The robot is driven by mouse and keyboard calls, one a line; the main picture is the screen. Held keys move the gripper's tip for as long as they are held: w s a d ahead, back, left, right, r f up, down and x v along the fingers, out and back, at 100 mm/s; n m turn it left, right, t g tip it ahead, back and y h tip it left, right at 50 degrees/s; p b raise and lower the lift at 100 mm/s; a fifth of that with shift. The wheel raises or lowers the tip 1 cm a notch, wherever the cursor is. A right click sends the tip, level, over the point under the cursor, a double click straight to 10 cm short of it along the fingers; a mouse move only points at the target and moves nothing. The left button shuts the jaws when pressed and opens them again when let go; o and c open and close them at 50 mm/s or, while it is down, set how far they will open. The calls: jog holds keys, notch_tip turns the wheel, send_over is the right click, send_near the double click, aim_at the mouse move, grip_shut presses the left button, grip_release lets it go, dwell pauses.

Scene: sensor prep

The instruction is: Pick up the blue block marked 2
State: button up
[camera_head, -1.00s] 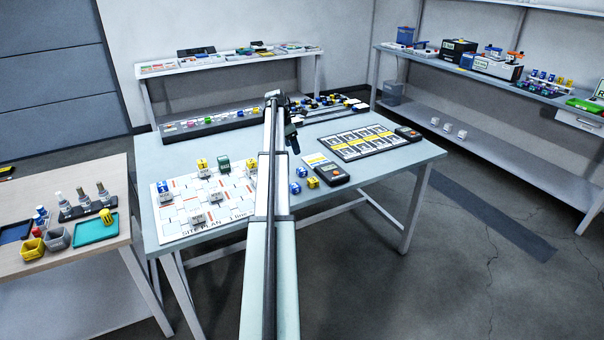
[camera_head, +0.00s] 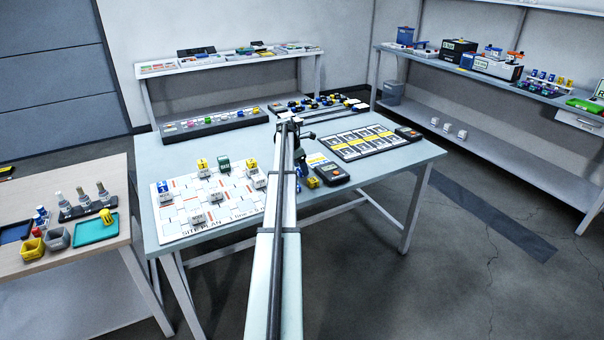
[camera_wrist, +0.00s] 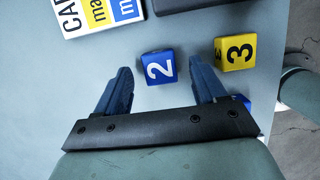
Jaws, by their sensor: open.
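The blue block marked 2 (camera_wrist: 159,67) sits on the table in the wrist view, its white 2 facing up toward the camera. My gripper (camera_wrist: 163,80) is open, with one dark blue finger to the left of the block and the other to its right. In the head view my gripper (camera_head: 303,168) hangs over the table near the blocks, and my arm hides part of that area. I cannot make out the marked block there.
A yellow block marked 3 (camera_wrist: 235,53) sits just right of the right finger. Another blue block (camera_wrist: 241,102) is partly hidden behind that finger. A white card (camera_wrist: 88,15) and a dark device edge (camera_wrist: 190,4) lie beyond. The table edge is close on the right.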

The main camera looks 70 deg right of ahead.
jog(key=shift+x, duration=0.75)
jog(key=c, duration=1.1)
jog(key=shift+r, duration=0.1)
